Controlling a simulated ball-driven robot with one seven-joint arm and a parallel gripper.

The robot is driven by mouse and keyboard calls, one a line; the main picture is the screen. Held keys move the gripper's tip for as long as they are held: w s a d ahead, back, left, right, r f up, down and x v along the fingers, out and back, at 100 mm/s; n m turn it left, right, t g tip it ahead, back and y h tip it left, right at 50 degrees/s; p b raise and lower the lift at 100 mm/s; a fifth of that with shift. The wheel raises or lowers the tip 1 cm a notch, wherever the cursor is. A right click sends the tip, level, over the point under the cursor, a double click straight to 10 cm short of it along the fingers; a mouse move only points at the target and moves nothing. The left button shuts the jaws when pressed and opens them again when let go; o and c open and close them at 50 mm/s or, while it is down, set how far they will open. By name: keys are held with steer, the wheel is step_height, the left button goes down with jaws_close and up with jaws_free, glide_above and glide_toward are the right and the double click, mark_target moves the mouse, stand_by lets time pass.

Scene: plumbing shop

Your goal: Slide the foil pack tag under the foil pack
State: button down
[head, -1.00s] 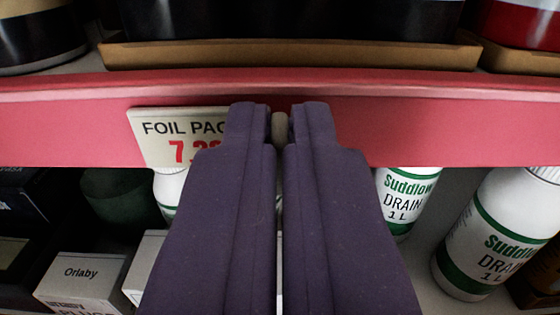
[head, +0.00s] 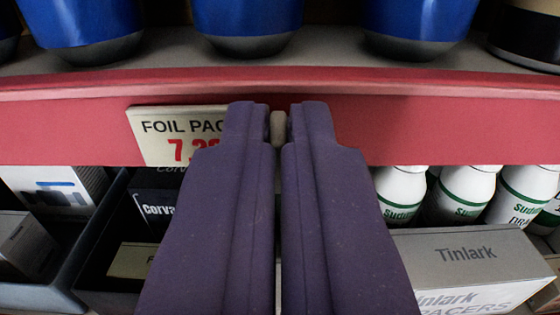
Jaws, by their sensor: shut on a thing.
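The foil pack tag (head: 165,135) is a cream card with black letters "FOIL PAC" and a red price starting with 7. My gripper (head: 278,126) is shut on it, and the tag shows to the left of the dark purple fingers, which hide its right part. The tag stands upright in front of the red shelf edge (head: 440,125). I cannot tell whether it touches the edge. I cannot tell which item is the foil pack; blue containers with grey bases (head: 245,20) stand on the shelf above.
Below the edge, a dark tray (head: 92,235) holds a black "Corva" box (head: 158,212) and a pale card (head: 130,262). White-and-green bottles (head: 465,193) and a grey Tinlark box (head: 460,255) are at the right. A tan-and-black container (head: 530,35) stands upper right.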

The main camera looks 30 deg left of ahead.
mark_target(126, 116)
steer(key=s+a, duration=0.1)
steer(key=a, duration=0.1)
steer(key=s+a+b, duration=0.1)
steer(key=s+a, duration=0.1)
steer(key=shift+s+a, duration=0.1)
steer(key=shift+a, duration=0.25)
steer(key=c, duration=1.3)
jaws_free()
steer(key=p+v, duration=0.1)
steer(key=v, duration=0.6)
steer(key=shift+s+d, duration=0.25)
steer(key=shift+s, duration=0.05)
